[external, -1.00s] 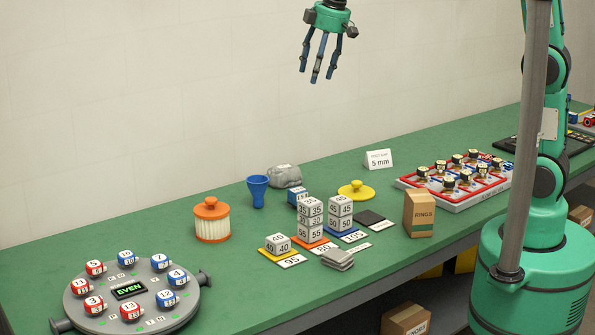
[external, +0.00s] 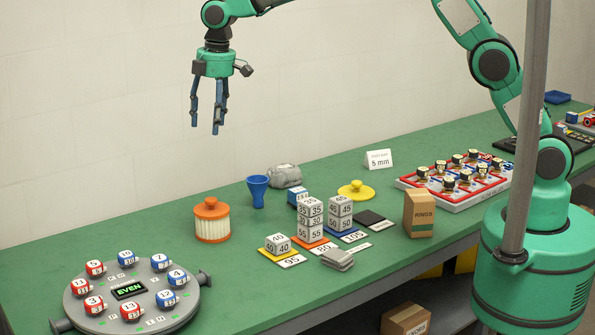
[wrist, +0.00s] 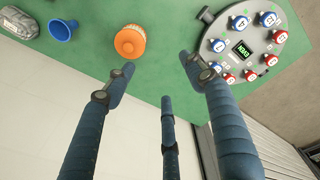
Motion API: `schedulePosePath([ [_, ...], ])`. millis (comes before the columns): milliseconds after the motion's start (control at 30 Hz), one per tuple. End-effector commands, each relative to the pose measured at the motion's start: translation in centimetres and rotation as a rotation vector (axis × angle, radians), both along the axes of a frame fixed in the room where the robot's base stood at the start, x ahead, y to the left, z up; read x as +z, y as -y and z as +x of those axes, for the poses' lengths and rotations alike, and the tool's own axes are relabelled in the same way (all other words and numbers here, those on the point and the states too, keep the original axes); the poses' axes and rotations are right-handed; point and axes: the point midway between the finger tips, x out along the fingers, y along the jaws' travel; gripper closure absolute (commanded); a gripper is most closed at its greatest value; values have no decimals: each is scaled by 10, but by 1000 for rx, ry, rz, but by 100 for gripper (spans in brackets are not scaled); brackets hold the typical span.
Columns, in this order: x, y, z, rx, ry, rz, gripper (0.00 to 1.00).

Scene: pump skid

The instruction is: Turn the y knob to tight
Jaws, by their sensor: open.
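A round grey device (external: 95,310) at the lower left of the green table carries a ring of numbered knobs, some red and white, such as the one marked 3 (external: 94,304), others blue and white, such as the one marked 4 (external: 178,277). Its centre display (external: 128,290) reads EVEN. In the wrist view the device (wrist: 214,32) is at the upper right. My gripper (external: 208,124) is open and empty, fingers pointing down, high above the table and apart from the device.
An orange-topped filter (external: 212,222) stands right of the device, with a blue funnel (external: 258,191) beyond it. Numbered block stacks (external: 309,218), a rings box (external: 419,213) and a red-and-white tray (external: 478,194) stand farther right. The air around my gripper is clear.

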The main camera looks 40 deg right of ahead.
Motion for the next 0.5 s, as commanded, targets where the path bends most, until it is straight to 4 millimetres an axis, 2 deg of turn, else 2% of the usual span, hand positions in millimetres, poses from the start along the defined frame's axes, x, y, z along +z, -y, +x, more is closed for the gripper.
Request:
schedulePosePath([
  [33,-9,-17,-2,29,-7,-8,45],
  [100,-22,-38,-4,66,-14,-16,45],
  [500,-103,-150,-33,281,-51,-63,45],
])
